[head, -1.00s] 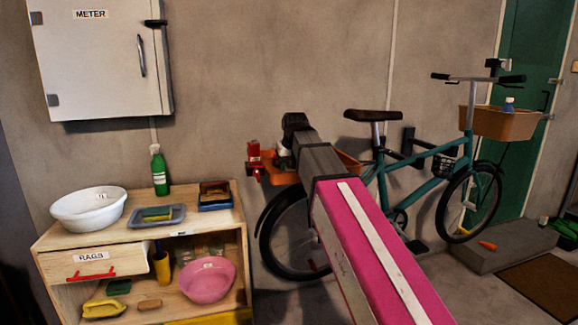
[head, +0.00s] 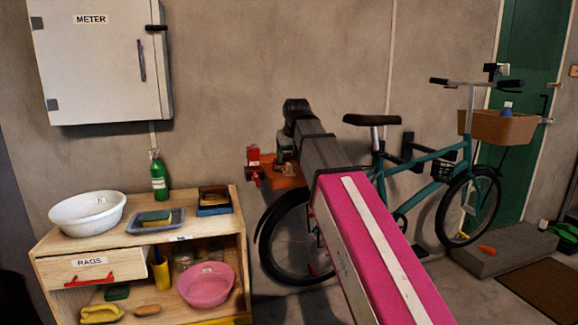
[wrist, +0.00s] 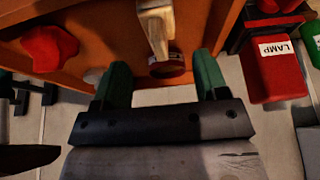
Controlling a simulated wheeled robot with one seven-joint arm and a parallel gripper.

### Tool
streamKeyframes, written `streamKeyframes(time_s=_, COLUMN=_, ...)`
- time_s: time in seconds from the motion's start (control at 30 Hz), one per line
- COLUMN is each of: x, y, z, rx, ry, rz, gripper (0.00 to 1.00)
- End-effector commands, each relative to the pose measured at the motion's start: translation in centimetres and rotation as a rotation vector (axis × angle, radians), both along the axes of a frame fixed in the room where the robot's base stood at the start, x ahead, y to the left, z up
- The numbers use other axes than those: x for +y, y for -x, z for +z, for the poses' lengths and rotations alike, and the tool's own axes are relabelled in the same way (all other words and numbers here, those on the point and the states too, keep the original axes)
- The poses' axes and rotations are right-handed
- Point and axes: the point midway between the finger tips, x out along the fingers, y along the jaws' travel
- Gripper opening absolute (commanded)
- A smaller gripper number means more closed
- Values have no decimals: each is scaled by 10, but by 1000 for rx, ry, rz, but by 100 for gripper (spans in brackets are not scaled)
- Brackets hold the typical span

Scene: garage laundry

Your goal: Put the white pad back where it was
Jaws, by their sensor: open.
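I cannot pick out a white pad for certain in either view. My gripper (wrist: 162,68) shows in the wrist view with its two green fingers apart and nothing clamped between them. It is at an orange tray (wrist: 205,25), which also shows in the head view (head: 288,181) by the wall behind the bicycle. A pale wooden handle with a dark round end (wrist: 158,35) lies ahead, between the finger lines. A small whitish thing (wrist: 94,76) shows beside the left finger, mostly hidden. In the head view my arm hides much of the tray.
A red lamp box (wrist: 275,75) is right of the gripper, and a red knob-like thing (wrist: 48,47) is left. A wooden cabinet (head: 110,250) holds a white basin (head: 88,222), a grey tray (head: 136,226) and a pink bowl (head: 207,287). A teal bicycle (head: 415,180) stands right.

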Motion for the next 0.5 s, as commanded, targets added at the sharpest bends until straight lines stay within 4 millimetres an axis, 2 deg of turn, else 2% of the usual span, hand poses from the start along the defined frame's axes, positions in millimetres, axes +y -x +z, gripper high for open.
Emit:
streamKeyframes(time_s=0.2, x=-4, y=12, z=32, rx=-2, ry=-1, rz=0, gripper=67)
streamKeyframes(time_s=0.5, x=-6, y=20, z=51, rx=0, ry=0, rz=0, gripper=67)
